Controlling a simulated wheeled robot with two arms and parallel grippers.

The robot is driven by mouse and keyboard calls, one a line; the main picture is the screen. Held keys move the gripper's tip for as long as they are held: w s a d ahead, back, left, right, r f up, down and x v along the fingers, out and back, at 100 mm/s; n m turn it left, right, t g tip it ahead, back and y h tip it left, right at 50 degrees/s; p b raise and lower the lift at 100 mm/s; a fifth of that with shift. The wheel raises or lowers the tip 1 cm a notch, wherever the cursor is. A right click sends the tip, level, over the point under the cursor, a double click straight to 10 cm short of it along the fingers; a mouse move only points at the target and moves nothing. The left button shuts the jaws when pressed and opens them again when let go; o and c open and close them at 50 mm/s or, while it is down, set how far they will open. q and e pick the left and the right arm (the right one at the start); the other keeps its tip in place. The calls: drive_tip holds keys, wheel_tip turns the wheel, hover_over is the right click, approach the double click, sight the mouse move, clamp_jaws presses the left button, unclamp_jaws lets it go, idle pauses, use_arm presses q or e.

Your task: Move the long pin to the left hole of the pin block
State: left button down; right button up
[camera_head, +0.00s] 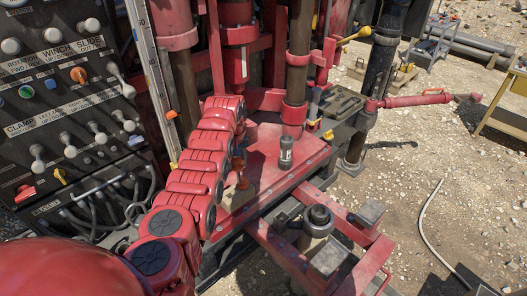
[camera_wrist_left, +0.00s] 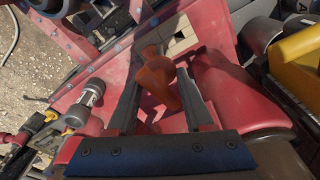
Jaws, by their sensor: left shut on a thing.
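My left gripper (camera_wrist_left: 160,110) is shut on a rusty orange-brown pin (camera_wrist_left: 158,72), which stands between the two dark fingers in the left wrist view. In the head view the pin (camera_head: 243,182) shows as a small brown piece beside the end of my red left arm, over the red deck; the gripper is mostly hidden behind the arm. A pale beige block (camera_wrist_left: 178,38) with dark gaps lies just beyond the pin in the wrist view. I cannot tell whether it is the pin block, and its holes are not clear. My right gripper is in neither view.
A grey cylinder with a light band (camera_head: 286,153) stands on the red deck (camera_head: 262,150) to the right of the pin. A lever control panel (camera_head: 65,110) is at left. A dark round fitting (camera_head: 318,217) sits on the front frame. Gravel lies open at right.

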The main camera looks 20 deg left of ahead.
use_arm(q)
drive_tip(key=s+a+f+n, duration=0.1)
drive_tip(key=s+a+f, duration=0.1)
drive_tip(key=a, duration=0.2)
drive_tip(key=b, duration=0.3)
hover_over(237, 196)
drive_tip(key=s+a, duration=0.1)
drive_tip(key=a, duration=0.2)
drive_tip(key=shift+f, duration=2.8)
drive_tip(key=shift+d+f+b, duration=0.15)
drive_tip(key=shift+f+b, duration=1.5)
drive_tip(key=shift+f, duration=0.3)
drive_tip(key=shift+f+b, duration=0.55)
drive_tip(key=shift+s, duration=0.1)
drive_tip(key=shift+c, duration=1)
unclamp_jaws()
